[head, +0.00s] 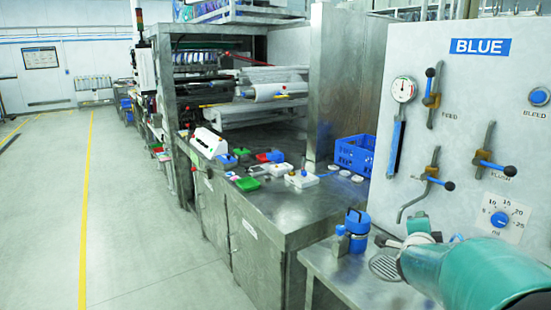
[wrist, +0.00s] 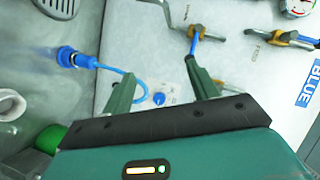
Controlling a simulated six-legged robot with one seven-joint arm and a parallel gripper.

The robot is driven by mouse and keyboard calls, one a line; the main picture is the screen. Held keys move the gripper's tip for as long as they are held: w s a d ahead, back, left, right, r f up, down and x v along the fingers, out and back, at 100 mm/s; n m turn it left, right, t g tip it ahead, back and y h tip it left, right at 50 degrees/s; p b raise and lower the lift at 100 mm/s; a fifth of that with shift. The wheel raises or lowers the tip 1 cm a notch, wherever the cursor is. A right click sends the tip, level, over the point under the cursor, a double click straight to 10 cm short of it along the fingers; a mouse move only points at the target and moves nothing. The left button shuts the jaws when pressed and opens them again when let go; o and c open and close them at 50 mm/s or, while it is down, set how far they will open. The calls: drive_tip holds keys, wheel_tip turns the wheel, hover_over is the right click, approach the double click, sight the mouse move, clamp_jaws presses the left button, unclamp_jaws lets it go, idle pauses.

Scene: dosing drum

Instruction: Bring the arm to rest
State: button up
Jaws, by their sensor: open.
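My green arm (head: 470,270) reaches in from the lower right of the head view, in front of a white panel (head: 440,60) marked BLUE. In the wrist view my gripper (wrist: 160,68) has its two dark green fingers spread, with nothing between them. The fingers point toward the panel, which also fills the right of the wrist view (wrist: 250,80). A blue dial knob (wrist: 158,99) shows between the fingers. A blue-handled lever (wrist: 197,36) is beyond the right finger. The distance from fingertips to panel is hard to tell.
The panel carries a gauge (head: 403,90), levers (head: 432,85), a dial (head: 499,220) and a blue bleed button (head: 539,97). A blue-capped container (head: 357,222) stands on the metal bench by a drain (head: 385,267). A blue crate (head: 355,153) sits behind. Open floor (head: 150,220) lies left.

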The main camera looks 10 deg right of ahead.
drive_tip(key=s+a+n+y, duration=0.2)
drive_tip(key=a+n+y, duration=0.3)
drive_tip(key=a, duration=0.6)
drive_tip(key=s+a+n+y, duration=0.35)
drive_tip(key=a+n, duration=0.35)
drive_tip(key=a, duration=0.4)
drive_tip(key=s+a+f+n+g+y, duration=0.1)
drive_tip(key=s+a+n+g, duration=0.2)
drive_tip(key=s, duration=0.5)
drive_tip(key=s+a+f+n+g+y, duration=0.1)
drive_tip(key=s+a+f+n+g, duration=0.1)
drive_tip(key=s+a+n, duration=0.4)
drive_tip(key=shift+s+a+n+g, duration=0.35)
drive_tip(key=shift+s+n, duration=0.25)
drive_tip(key=shift+s, duration=0.6)
drive_tip(key=shift+d, duration=0.1)
drive_tip(key=c, duration=0.5)
drive_tip(key=shift+d, duration=0.1)
